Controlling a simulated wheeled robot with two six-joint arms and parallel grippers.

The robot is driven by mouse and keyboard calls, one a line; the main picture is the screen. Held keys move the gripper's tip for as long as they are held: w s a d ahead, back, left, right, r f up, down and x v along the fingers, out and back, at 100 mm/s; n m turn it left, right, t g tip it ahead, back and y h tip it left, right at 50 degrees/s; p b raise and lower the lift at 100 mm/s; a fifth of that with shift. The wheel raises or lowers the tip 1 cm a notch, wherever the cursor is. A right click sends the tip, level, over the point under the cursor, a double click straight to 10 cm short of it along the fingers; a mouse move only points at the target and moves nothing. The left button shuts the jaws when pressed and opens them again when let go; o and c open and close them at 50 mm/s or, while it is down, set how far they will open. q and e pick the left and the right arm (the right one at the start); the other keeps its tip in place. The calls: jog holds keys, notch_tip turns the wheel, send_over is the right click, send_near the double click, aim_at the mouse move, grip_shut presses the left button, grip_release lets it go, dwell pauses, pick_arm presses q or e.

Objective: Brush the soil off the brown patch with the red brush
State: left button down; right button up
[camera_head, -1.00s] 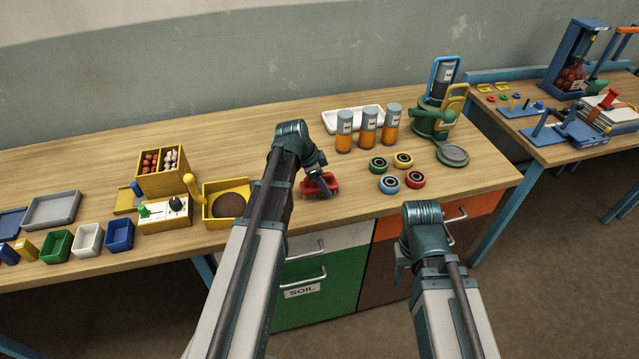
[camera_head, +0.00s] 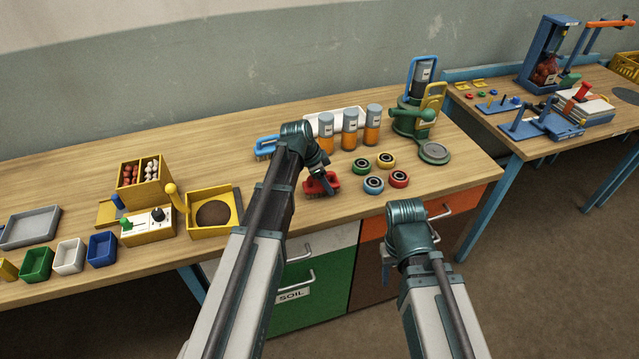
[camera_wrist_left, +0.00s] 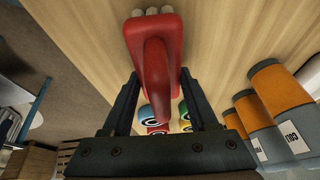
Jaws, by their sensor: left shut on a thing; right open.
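The red brush (camera_head: 321,185) is in my left gripper (camera_head: 325,178), which is shut on its handle. In the left wrist view the red brush (camera_wrist_left: 153,55) shows its pale bristles at the top edge. The brush is over the front part of the bench, left of the coloured rings; I cannot tell whether it touches the wood. The round brown patch (camera_head: 213,213) lies in a yellow tray (camera_head: 236,200), to the left of my left arm and apart from the brush. My right gripper (camera_head: 386,268) is open and empty, in front of the bench.
A blue brush (camera_head: 266,146) lies behind my left arm. Several rings (camera_head: 373,185) and orange-grey canisters (camera_head: 350,128) stand to the right. A control box with a yellow lever (camera_head: 148,226) adjoins the tray's left.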

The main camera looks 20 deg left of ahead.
pick_arm(q)
jog(key=shift+r, duration=0.1)
notch_tip(320, 180, up, 6)
jog(key=p, duration=0.6)
dwell(0.4)
notch_tip(320, 180, up, 3)
jog(key=p, duration=0.3)
jog(key=shift+a, duration=0.1)
dwell(0.5)
